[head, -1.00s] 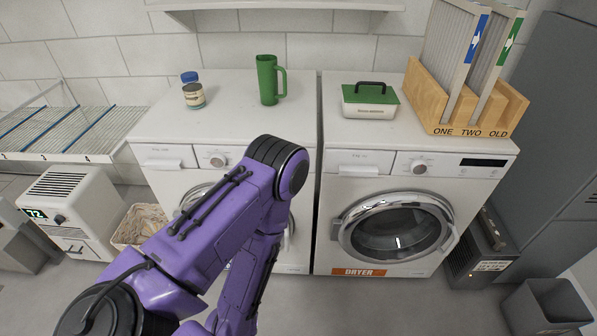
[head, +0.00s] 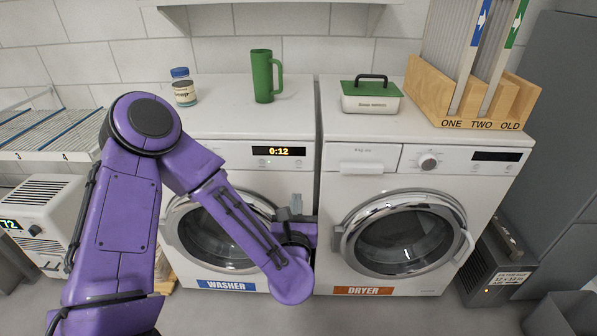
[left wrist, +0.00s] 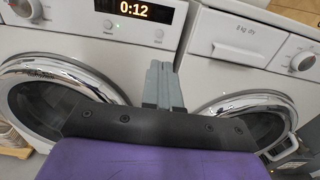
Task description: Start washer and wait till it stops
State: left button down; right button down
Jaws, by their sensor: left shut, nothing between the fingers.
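The washer (head: 225,292) is the left white machine, with a blue WASHER label low on its front. Its display (head: 279,151) is lit and reads 0:12; it also shows in the left wrist view (left wrist: 133,8). Its round door (head: 215,240) looks closed and is partly hidden by my purple left arm. My left gripper (head: 296,204) is in front of the washer's right side, below the display, with its fingers pointing up. In the left wrist view the grey fingers (left wrist: 162,84) are together and empty. My right gripper is not in view.
The dryer (head: 362,292), with an orange label, stands close on the right, its display dark. On top are a jar (head: 183,93), a green mug (head: 263,77), a green-lidded box (head: 371,97) and a wooden filter rack (head: 480,98). A grey bin (head: 560,312) is at lower right.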

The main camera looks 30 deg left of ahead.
aim_at(299, 163)
pick_arm(q)
jog(key=p+x, duration=0.1)
jog(key=x, duration=1.2)
jog(key=shift+w+a, duration=0.25)
jog(key=shift+w, duration=0.05)
